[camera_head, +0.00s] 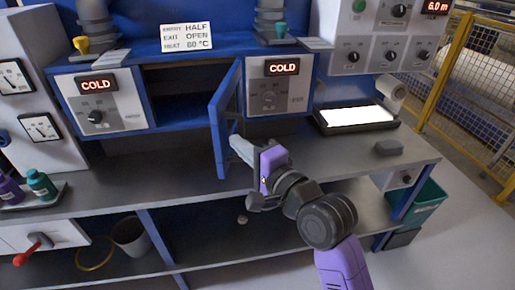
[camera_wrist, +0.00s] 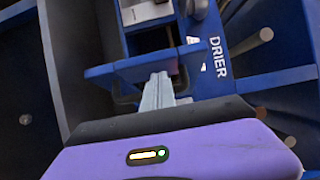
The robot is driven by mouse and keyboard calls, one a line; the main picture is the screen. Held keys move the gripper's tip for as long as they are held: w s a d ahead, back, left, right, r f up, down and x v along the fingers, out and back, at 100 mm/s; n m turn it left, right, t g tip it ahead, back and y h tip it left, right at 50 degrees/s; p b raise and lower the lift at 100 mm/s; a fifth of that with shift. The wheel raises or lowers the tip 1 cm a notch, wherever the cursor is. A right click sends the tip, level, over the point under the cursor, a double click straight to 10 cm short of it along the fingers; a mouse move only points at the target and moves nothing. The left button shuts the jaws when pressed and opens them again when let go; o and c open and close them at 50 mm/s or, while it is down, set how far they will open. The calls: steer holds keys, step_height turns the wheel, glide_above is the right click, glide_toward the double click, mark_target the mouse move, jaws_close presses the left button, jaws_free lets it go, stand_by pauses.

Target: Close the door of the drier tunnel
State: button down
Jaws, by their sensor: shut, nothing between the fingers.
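The blue door (camera_head: 219,125) of the drier tunnel stands open in the head view, swung out from the front beside the right COLD panel. The dark tunnel opening (camera_head: 185,107) shows to its left. My gripper (camera_head: 236,146) is shut and empty, with its fingertips close to the lower part of the door. I cannot tell whether they touch it. In the wrist view, the shut fingers (camera_wrist: 158,88) point at a blue part with a dark handle-like bar, beside a blue surface marked DRIER (camera_wrist: 218,58).
COLD panels with knobs flank the opening, left (camera_head: 100,100) and right (camera_head: 278,88). A sign (camera_head: 187,37) above reads entry half, exit open, heat 60 °C. Bottles (camera_head: 41,184) stand far left.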

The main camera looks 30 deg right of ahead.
steer(key=shift+w+a, duration=0.6)
steer(key=shift+a, duration=0.15)
steer(key=shift+a, duration=0.1)
